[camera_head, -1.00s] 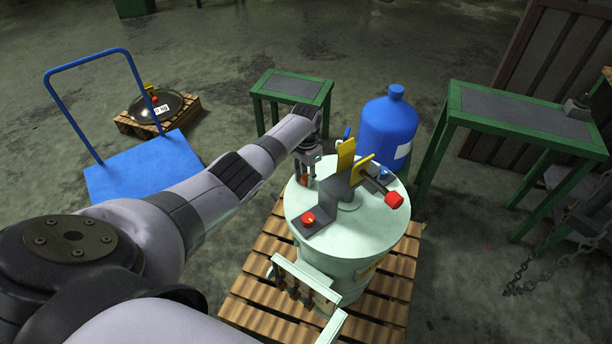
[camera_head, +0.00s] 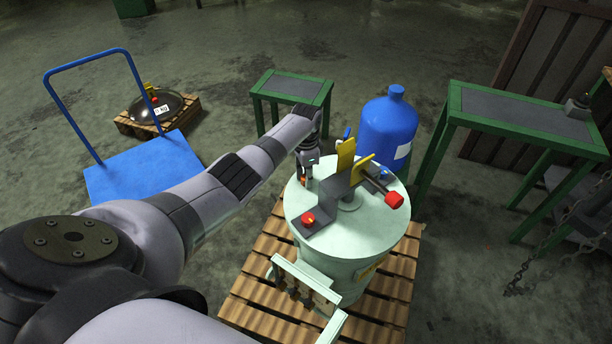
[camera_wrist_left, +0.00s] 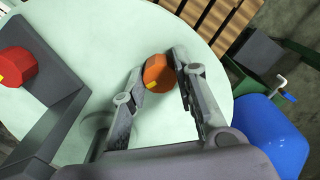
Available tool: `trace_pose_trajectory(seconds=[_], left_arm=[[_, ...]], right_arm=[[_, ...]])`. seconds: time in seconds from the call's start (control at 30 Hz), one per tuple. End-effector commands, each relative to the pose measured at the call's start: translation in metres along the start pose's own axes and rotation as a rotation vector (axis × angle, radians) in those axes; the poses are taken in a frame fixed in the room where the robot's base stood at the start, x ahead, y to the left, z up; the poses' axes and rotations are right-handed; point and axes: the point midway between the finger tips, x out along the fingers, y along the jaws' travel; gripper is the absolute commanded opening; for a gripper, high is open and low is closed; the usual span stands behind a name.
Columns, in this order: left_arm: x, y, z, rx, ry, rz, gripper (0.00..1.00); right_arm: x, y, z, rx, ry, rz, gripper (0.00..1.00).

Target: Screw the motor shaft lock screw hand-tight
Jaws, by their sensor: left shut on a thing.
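An orange faceted screw knob (camera_wrist_left: 158,75) with a yellow mark sits near the edge of the pale green drum lid (camera_wrist_left: 200,25). My left gripper (camera_wrist_left: 157,70) is shut on this knob, with a finger on either side. In the head view my left gripper (camera_head: 304,177) reaches down to the lid beside the grey bracket, and its fingers mostly hide the orange knob (camera_head: 303,181). A similar red knob (camera_head: 308,218) stands on the bracket's foot; it also shows in the left wrist view (camera_wrist_left: 15,65). My right gripper is not in view.
The grey bracket (camera_head: 333,200) with yellow plates (camera_head: 346,157) and a red-ended bar (camera_head: 394,200) rises just right of the gripper. The drum (camera_head: 330,262) stands on a wooden pallet (camera_head: 250,295). A blue bottle (camera_head: 388,128) and green-framed tables (camera_head: 292,88) stand behind.

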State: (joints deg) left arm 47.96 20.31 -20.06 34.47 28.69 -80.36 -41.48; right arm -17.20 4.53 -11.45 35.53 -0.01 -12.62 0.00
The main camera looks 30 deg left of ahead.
Motion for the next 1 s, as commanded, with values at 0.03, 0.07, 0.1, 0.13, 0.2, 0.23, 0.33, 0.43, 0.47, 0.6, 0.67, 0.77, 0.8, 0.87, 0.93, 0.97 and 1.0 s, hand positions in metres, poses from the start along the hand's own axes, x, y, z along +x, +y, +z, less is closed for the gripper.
trace_pose_trajectory(seconds=[0.03, 0.07, 0.1, 0.13, 0.2, 0.23, 0.33, 0.43, 0.47, 0.6, 0.67, 0.77, 0.8, 0.87, 0.93, 0.97, 1.0], left_arm=[[-0.001, -0.001, -0.001, 0.002, 0.002, -0.002, 0.00], [-0.001, -0.001, -0.001, 0.002, 0.002, -0.003, 0.00], [-0.001, -0.001, -0.001, 0.002, 0.002, -0.003, 0.00], [-0.001, -0.001, -0.001, 0.002, 0.002, -0.003, 0.00], [-0.001, -0.001, -0.001, 0.001, 0.002, -0.003, 0.29], [-0.001, -0.001, -0.001, 0.001, 0.002, -0.003, 0.31], [-0.001, -0.001, -0.001, 0.001, 0.002, -0.002, 0.37], [-0.001, -0.001, 0.000, 0.000, 0.001, -0.002, 0.44], [-0.001, 0.000, 0.000, 0.000, 0.001, -0.001, 0.46], [0.000, 0.000, 0.000, 0.000, 0.000, -0.001, 0.47], [0.000, 0.000, 0.000, -0.001, 0.000, -0.001, 0.47], [-0.001, 0.000, 0.000, -0.001, 0.000, -0.001, 0.47], [-0.002, 0.000, 0.000, -0.001, 0.000, -0.001, 0.47], [-0.005, -0.001, -0.001, -0.001, 0.001, -0.001, 0.47], [-0.012, -0.001, -0.001, -0.001, 0.003, -0.002, 0.47], [-0.016, -0.001, -0.001, 0.000, 0.003, -0.002, 0.47], [-0.022, -0.001, -0.001, 0.001, 0.004, -0.004, 0.47]], right_arm=[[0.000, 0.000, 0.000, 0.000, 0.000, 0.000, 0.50], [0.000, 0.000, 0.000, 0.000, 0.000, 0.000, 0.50], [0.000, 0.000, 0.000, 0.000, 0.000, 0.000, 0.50], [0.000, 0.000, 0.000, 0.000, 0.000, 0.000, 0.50], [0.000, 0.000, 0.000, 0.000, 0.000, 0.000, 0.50], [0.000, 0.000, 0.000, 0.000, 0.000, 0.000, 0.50], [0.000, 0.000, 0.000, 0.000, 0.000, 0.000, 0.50], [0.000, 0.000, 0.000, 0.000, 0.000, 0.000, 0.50], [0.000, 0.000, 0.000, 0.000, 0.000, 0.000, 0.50], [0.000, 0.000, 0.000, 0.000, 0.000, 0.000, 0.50], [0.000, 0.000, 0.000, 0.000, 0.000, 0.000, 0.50], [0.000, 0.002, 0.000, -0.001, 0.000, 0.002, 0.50], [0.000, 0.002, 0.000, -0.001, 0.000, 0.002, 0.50], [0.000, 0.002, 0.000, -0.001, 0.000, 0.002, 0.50], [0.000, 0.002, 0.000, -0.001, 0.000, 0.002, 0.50], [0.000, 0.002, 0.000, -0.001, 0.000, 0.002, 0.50], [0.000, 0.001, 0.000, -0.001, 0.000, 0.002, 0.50]])
